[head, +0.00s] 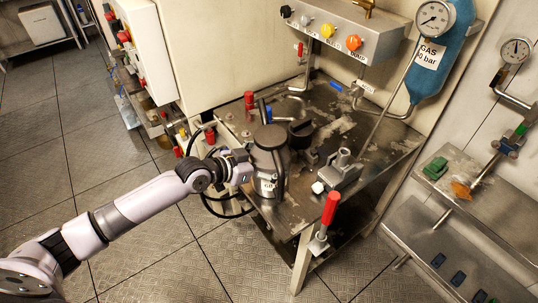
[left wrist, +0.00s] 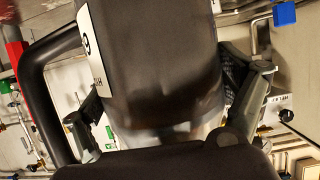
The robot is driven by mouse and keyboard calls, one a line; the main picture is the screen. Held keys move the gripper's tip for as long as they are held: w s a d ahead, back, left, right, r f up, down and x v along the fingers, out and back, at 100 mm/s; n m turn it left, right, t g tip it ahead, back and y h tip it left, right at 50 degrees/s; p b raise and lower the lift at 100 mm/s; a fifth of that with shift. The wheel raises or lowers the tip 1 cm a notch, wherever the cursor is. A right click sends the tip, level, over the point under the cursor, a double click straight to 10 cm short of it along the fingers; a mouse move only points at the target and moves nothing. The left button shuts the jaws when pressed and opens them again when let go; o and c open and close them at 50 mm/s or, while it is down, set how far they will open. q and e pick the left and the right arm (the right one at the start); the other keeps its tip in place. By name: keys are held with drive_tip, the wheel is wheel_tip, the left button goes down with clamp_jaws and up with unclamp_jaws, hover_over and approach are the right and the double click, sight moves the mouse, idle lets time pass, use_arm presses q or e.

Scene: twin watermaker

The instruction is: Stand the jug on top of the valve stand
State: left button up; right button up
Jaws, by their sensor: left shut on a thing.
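The jug (head: 266,162) is a grey metal cylinder with a darker lid, a dark handle and a white label. It is upright at the near left part of the metal bench. My left gripper (head: 243,166) is shut on its side. In the left wrist view the jug (left wrist: 155,60) fills the middle between the fingers (left wrist: 165,112), its black handle at the left. I cannot tell whether its base touches the bench. A grey metal fitting (head: 341,169) right of the jug may be the valve stand; I cannot tell for sure. My right gripper is out of view.
The metal bench (head: 385,150) carries a black fitting (head: 301,133) behind the jug and a red-handled valve (head: 329,212) at its near edge. A panel with coloured knobs (head: 345,30) and a blue gas bottle (head: 443,62) stand behind. Open floor lies left.

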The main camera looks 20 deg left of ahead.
use_arm(q)
drive_tip(key=shift+r, duration=0.3)
drive_tip(key=shift+f, duration=0.1)
drive_tip(key=o, duration=1.7)
drive_tip(key=shift+s+f, duration=0.1)
drive_tip(key=shift+f, duration=0.1)
drive_tip(key=b+v, duration=0.1)
drive_tip(key=v, duration=1)
drive_tip(key=shift+s+a+r, duration=0.25)
drive_tip(key=shift+s+r, duration=0.05)
drive_tip(key=shift+r, duration=0.1)
